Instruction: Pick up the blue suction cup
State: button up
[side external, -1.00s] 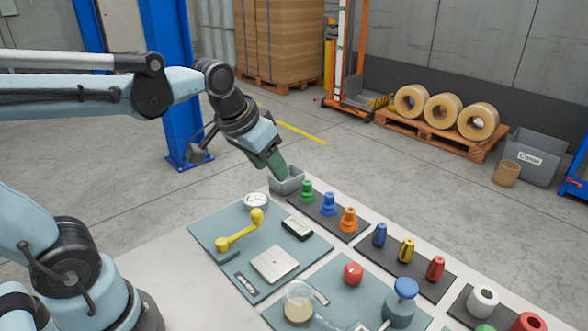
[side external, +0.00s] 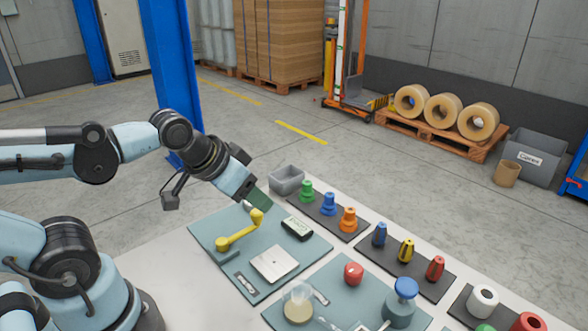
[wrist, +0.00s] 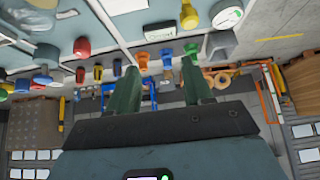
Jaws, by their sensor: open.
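The blue suction cup (side external: 328,204) stands upright on a dark strip, between the green suction cup (side external: 306,191) and the orange suction cup (side external: 348,219). In the wrist view the blue suction cup (wrist: 167,59) shows between my two green fingers, beyond their tips. My gripper (side external: 258,200) is in the air above the far corner of the teal mat, left of the blue cup and apart from it. My gripper (wrist: 159,66) is open, with nothing between its fingers.
A grey bin (side external: 287,180) stands just behind my gripper. A yellow crank handle (side external: 237,232) and a dark meter (side external: 297,229) are on the teal mat (side external: 210,230). Another dark strip (side external: 412,265) holds blue, yellow and red tapered pieces.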

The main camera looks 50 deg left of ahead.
jog(key=shift+o, duration=0.6)
